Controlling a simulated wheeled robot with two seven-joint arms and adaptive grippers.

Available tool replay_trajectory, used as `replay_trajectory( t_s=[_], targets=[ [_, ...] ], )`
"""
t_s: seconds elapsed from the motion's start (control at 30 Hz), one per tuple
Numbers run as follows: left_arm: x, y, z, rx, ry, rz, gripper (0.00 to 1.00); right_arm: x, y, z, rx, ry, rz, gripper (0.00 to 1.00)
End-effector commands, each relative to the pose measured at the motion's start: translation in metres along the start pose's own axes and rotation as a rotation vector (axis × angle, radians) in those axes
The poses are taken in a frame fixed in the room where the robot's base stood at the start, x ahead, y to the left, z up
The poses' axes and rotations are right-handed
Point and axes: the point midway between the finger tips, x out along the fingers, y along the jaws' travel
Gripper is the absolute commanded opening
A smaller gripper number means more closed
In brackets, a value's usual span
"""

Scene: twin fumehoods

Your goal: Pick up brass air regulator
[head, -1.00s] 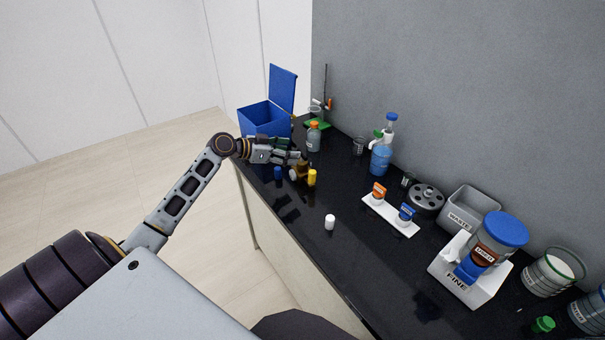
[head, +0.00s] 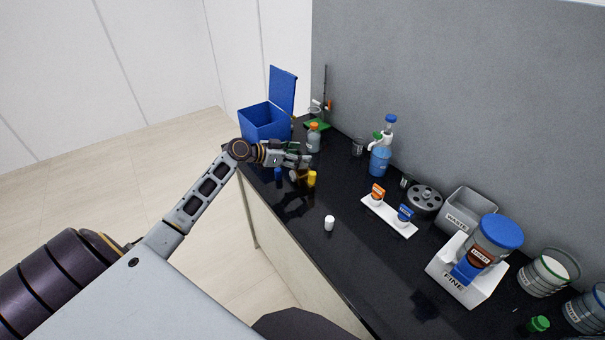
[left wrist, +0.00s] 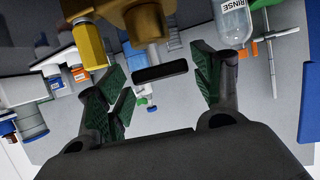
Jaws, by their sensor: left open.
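The brass air regulator (head: 299,175) stands on the black bench beside a yellow cylinder (head: 312,179), partly hidden under my left gripper (head: 301,159). In the left wrist view its brass body (left wrist: 143,18) shows at the top, with a stem and a dark round part (left wrist: 160,72) reaching between the fingers. My left gripper (left wrist: 162,82) is open, its green pads on either side of the dark part with gaps. It holds nothing. My right gripper is not in view.
A blue cylinder (head: 278,174) stands near the bench edge, close to the gripper. A grey bottle with an orange cap (head: 313,139) and an open blue box (head: 265,122) are behind. A white cap (head: 329,223) stands in front, with bare bench around it.

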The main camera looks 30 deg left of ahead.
Motion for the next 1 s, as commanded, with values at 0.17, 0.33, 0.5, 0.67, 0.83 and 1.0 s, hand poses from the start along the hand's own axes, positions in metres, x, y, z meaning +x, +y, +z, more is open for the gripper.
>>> replay_trajectory(
  t_s=[0.17,0.33,0.5,0.67,0.83,1.0],
  targets=[
    [0.012,0.000,-0.001,-0.001,0.001,0.000,0.67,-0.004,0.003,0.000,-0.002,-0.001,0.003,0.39],
    [0.016,0.000,0.000,0.000,-0.001,-0.001,0.67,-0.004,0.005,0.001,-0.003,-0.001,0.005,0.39],
    [0.016,0.000,0.001,0.000,-0.001,-0.001,0.67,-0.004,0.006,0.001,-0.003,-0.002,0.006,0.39],
    [0.016,0.000,0.001,0.000,0.000,-0.001,0.67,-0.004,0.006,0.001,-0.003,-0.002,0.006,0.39],
    [0.016,0.000,0.000,0.000,0.000,-0.001,0.54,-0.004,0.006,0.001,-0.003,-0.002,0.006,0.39],
    [0.016,0.000,0.000,0.000,0.000,-0.001,0.32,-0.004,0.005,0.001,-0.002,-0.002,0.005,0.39]
  ],
)
